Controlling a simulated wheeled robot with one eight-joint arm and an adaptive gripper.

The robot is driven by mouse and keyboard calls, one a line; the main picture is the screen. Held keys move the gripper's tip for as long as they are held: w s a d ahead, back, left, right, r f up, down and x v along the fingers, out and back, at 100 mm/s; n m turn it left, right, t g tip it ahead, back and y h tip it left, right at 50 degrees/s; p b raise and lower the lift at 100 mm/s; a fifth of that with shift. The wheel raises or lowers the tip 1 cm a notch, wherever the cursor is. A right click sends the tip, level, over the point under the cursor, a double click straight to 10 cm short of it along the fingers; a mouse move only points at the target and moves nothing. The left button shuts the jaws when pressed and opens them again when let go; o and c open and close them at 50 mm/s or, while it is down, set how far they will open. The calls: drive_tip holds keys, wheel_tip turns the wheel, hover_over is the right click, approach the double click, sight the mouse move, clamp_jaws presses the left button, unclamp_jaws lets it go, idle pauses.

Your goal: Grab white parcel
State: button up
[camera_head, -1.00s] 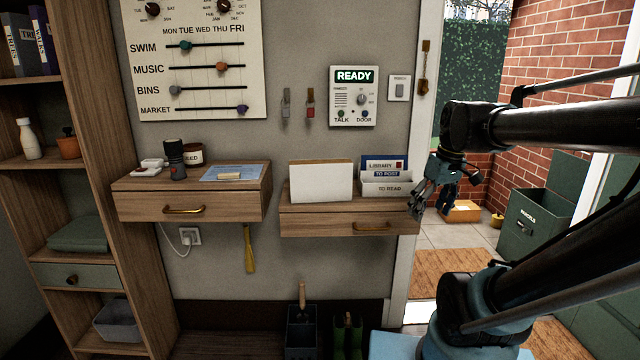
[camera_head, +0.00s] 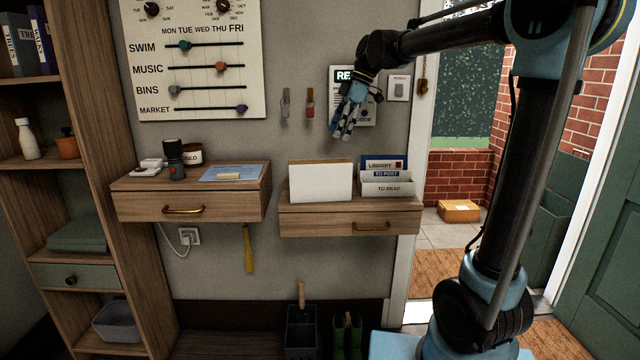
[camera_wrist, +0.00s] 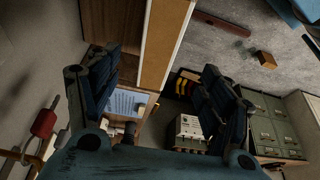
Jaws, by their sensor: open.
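A white, box-like parcel (camera_head: 320,183) with a brown top edge stands upright on the right wall drawer (camera_head: 350,221). In the wrist view its brown top edge (camera_wrist: 159,50) runs lengthwise in the space between my fingers. My gripper (camera_head: 345,132) is above and a little right of the parcel, in front of the wall intercom (camera_head: 370,108), which it partly hides. In the wrist view my gripper (camera_wrist: 160,95) has its two dark fingers wide apart, with nothing held between them. My gripper is apart from the parcel.
A white letter holder (camera_head: 386,188) stands close to the right of the parcel. Red (camera_head: 310,103) and grey hanging tags are on the wall left of my gripper. The left drawer (camera_head: 190,206) carries a blue sheet (camera_head: 231,173) and small items. The doorway is at right.

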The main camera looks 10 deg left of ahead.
sight(324, 161)
drive_tip(key=shift+a+f, duration=0.1)
drive_tip(key=shift+a, duration=0.25)
drive_tip(key=x, duration=1.1)
drive_tip(key=shift+a+f, duration=0.2)
drive_tip(key=shift+f, duration=0.1)
drive_tip(key=shift+x, duration=2.65)
drive_tip(key=shift+s+a+r, duration=0.1)
drive_tip(key=shift+s+a, duration=0.1)
drive_tip(key=c, duration=1.5)
drive_tip(key=shift+r, duration=0.1)
drive_tip(key=shift+c, duration=0.3)
